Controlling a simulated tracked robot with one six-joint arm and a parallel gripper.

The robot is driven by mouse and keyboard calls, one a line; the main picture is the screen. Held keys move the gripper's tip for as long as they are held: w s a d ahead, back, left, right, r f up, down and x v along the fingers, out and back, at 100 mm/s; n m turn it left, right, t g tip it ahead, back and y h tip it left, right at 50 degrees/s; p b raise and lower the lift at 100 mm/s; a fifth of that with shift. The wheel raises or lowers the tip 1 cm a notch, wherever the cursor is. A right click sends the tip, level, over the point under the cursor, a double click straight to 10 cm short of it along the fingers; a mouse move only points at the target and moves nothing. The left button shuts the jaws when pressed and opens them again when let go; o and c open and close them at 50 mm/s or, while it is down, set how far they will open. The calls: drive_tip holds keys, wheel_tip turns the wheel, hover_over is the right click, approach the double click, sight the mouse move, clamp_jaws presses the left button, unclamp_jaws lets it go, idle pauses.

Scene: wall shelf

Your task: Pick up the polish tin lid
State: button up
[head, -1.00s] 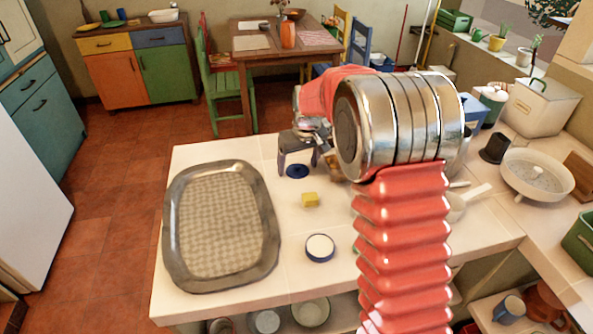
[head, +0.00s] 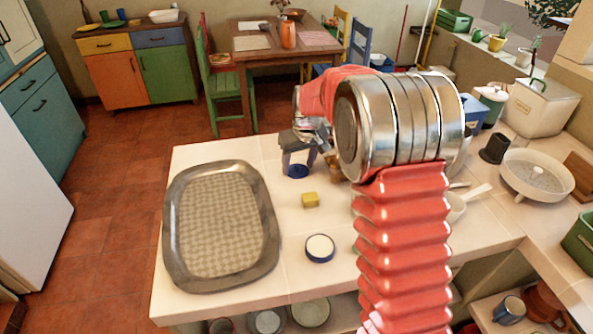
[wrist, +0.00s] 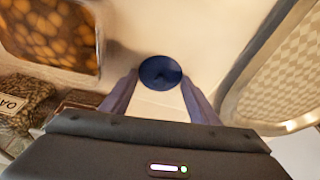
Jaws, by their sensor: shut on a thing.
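The polish tin lid is a dark blue disc (head: 298,171) on the white tiled counter. In the wrist view the lid (wrist: 160,72) lies between the two fingertips of my gripper (wrist: 160,82). My gripper (head: 298,160) is over the lid in the head view, its fingers shut on the lid's sides. The lid seems to be at counter level; I cannot tell whether it is lifted. A round tin (head: 320,247) with a blue side and pale top stands nearer on the counter.
A large grey tray (head: 178,262) with a checked liner lies to the left. A yellow block (head: 310,200) sits between the lid and the tin. A white colander-like bowl (head: 537,175) and a dark cup (head: 494,149) stand at right. My arm covers part of the counter.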

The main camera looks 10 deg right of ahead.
sight(298, 166)
drive_tip(key=shift+r, duration=0.4)
clamp_jaws()
wheel_tip(298, 166, up, 9)
drive_tip(key=shift+s, duration=0.15)
idle(0.4)
